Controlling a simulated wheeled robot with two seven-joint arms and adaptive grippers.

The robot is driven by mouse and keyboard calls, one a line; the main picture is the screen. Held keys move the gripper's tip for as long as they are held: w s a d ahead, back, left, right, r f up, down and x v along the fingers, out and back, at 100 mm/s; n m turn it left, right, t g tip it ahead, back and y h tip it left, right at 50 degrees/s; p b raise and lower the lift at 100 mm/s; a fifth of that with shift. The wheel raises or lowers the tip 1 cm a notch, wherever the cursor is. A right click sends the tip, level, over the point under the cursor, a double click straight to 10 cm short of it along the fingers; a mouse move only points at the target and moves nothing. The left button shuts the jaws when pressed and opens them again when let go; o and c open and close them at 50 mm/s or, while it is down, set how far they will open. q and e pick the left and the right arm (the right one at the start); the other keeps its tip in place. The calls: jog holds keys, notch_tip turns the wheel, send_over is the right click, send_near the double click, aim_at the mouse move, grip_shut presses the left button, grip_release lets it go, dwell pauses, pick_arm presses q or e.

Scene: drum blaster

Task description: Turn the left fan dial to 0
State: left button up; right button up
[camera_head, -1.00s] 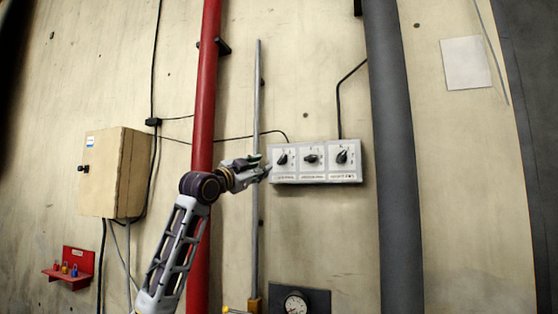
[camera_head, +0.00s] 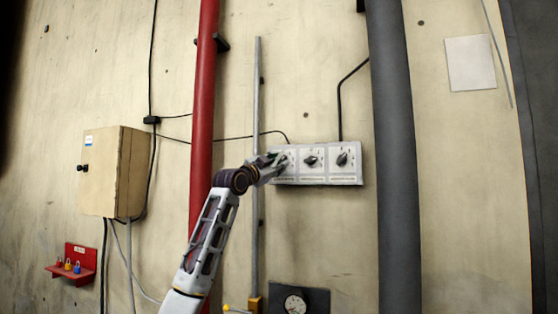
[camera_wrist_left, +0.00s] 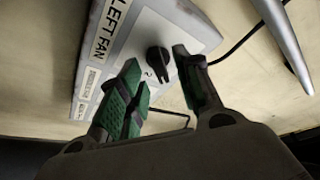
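The grey control box (camera_head: 318,180) is fixed to the wall and carries three black dials. The left fan dial (camera_wrist_left: 158,62) shows in the left wrist view, on a face labelled "LEFT FAN"; in the head view my gripper partly covers it. The middle dial (camera_head: 311,160) and right dial (camera_head: 342,159) are uncovered. My left gripper (camera_head: 280,161) is at the left dial. In the left wrist view the gripper (camera_wrist_left: 160,77) is open, with one green-padded finger on each side of the dial. I cannot tell whether the fingers touch it. My right gripper is not in view.
A red vertical pipe (camera_head: 203,100) and a thin grey conduit (camera_head: 257,100) run left of the box. A thick dark pipe (camera_head: 393,150) stands close on its right. A gauge (camera_head: 295,303) sits below. A beige cabinet (camera_head: 103,170) hangs at left.

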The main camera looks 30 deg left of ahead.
pick_arm(q)
jog(key=shift+x, duration=0.9)
grip_shut()
